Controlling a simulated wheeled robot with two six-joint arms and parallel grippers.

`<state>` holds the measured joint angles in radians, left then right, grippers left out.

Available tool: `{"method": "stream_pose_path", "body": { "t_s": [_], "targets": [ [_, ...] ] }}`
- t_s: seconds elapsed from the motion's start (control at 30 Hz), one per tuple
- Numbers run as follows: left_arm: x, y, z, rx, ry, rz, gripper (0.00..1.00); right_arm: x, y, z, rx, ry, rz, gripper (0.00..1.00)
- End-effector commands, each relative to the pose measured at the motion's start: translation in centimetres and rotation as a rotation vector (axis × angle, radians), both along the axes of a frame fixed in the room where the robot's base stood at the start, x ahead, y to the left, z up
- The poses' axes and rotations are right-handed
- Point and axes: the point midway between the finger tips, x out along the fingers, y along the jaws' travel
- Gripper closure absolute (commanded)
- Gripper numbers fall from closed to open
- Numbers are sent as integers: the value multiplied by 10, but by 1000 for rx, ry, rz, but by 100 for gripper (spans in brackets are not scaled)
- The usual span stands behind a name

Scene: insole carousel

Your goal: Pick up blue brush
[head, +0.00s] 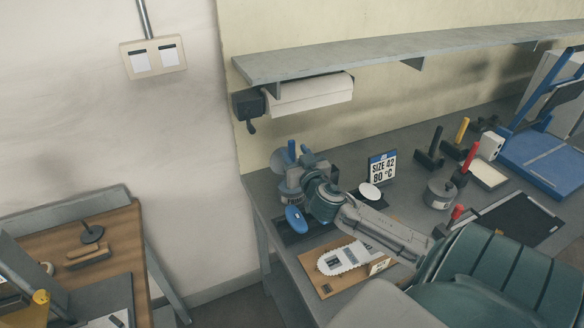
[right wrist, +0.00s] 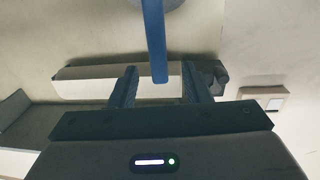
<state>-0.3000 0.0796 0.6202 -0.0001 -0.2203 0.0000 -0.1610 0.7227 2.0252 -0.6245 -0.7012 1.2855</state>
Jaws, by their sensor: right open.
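Gaps show on both sides of the handle. The bristles are hidden. My left gripper is not in view.
A blue oval-topped object (head: 295,218) sits on a dark mat near the pot. A white insole (head: 345,258) lies on a brown board in front. A size sign (head: 382,168) stands to the right. A paper roll (head: 311,94) hangs under the shelf (head: 400,54) above.

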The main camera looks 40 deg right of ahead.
Motion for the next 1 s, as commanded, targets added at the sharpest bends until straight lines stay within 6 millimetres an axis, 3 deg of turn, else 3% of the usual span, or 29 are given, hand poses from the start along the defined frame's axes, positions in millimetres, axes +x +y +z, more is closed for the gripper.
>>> {"method": "stream_pose_path", "body": {
  "t_s": [0.1,0.23,0.53,0.77,1.0],
  "targets": [
    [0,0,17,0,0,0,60,15,-9,4,3,-1,-3,56],
    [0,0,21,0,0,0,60,29,-14,2,3,-1,-1,56],
    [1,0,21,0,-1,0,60,33,-16,-1,0,1,0,56],
    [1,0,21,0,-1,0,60,33,-16,-1,0,1,0,100],
    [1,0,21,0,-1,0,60,33,-16,0,0,0,0,100]
  ]
}}
